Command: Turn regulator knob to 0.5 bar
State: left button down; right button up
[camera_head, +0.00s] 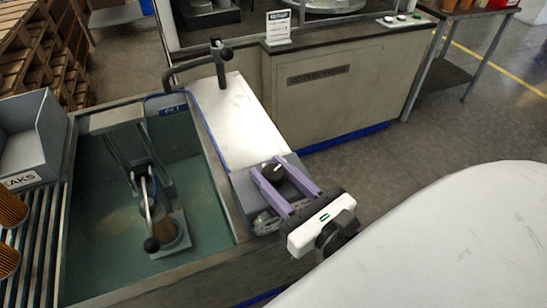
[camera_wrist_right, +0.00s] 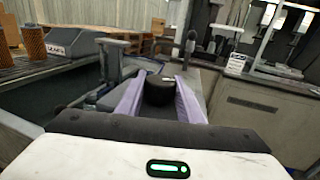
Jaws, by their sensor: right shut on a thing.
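The regulator knob (camera_head: 273,171) is black and round with a pale pointer mark, and sits at the front right corner of the test tank. My right gripper (camera_head: 282,176) has its purple fingers on both sides of the knob, shut on it. In the right wrist view the knob (camera_wrist_right: 160,89) is between the two fingertips (camera_wrist_right: 160,92), with its pale mark toward the right. The gauge reading and any scale around the knob cannot be made out. My left gripper is not in view.
The green-floored tank (camera_head: 90,225) holds a clamp with a black-ball lever (camera_head: 152,244). A white panel (camera_head: 235,125) lies behind the knob. A grey bin (camera_head: 45,130) and orange filter cartridges (camera_head: 10,210) are at left.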

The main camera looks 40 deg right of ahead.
jog(key=shift+m+h, duration=0.4)
jog(key=shift+h, duration=0.3)
jog(key=o, duration=1.1)
jog(key=shift+s, duration=0.1)
